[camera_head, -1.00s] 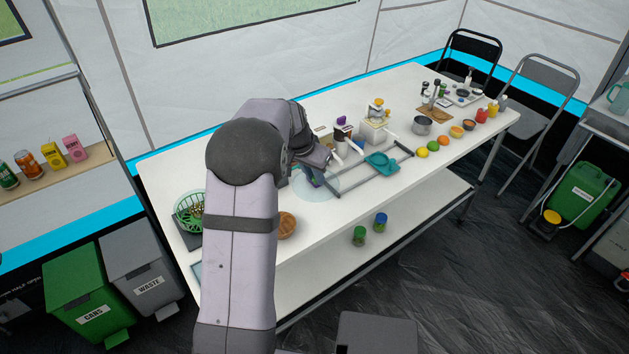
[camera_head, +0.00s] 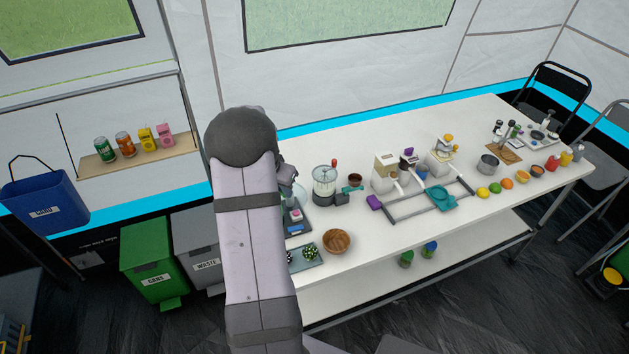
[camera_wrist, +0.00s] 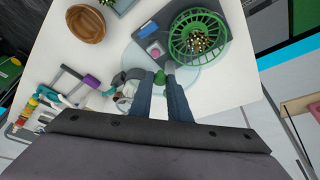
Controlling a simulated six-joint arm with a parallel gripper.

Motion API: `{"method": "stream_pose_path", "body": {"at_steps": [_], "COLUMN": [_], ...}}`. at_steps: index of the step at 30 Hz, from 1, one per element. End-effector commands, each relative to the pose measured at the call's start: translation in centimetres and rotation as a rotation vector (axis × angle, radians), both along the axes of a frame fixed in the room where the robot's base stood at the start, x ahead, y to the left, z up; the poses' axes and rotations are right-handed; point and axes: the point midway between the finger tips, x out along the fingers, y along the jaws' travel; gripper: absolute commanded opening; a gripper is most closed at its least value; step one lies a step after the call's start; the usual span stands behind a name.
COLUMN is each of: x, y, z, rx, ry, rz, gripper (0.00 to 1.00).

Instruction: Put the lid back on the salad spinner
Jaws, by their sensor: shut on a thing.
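The clear round lid (camera_wrist: 140,58) is held in my gripper (camera_wrist: 160,82), whose two fingers are closed on it near a green part at the fingertips. In the wrist view, the salad spinner's green slatted basket (camera_wrist: 199,20) stands to the upper right, with small mixed contents inside. The lid overlaps the basket's lower left edge in this view but is not centred on it. The height between them cannot be told. In the head view, my arm hides the basket and most of the gripper; a pale strip of lid (camera_head: 301,186) shows beside my wrist.
The basket stands by a dark tray (camera_wrist: 132,38) with pink and blue items. A wooden bowl (camera_head: 337,241) is on the near table edge. A clear-bowled appliance (camera_head: 325,184) stands right of my gripper. A grey rail frame (camera_head: 425,212) lies farther right.

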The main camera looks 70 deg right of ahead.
Motion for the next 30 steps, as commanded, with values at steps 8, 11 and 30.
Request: {"method": "stream_pose_path", "body": {"at_steps": [8, 11, 30], "x": [5.5, 6.3, 6.7], "y": [1.8, 1.9, 2.0], "z": [0.9, 0.9, -0.8], "rx": [-0.002, -0.001, -0.001], "ry": [-0.002, 0.000, -0.001], "rz": [0.116, 0.139, 0.147], "gripper": [0.00, 0.00, 0.00]}}
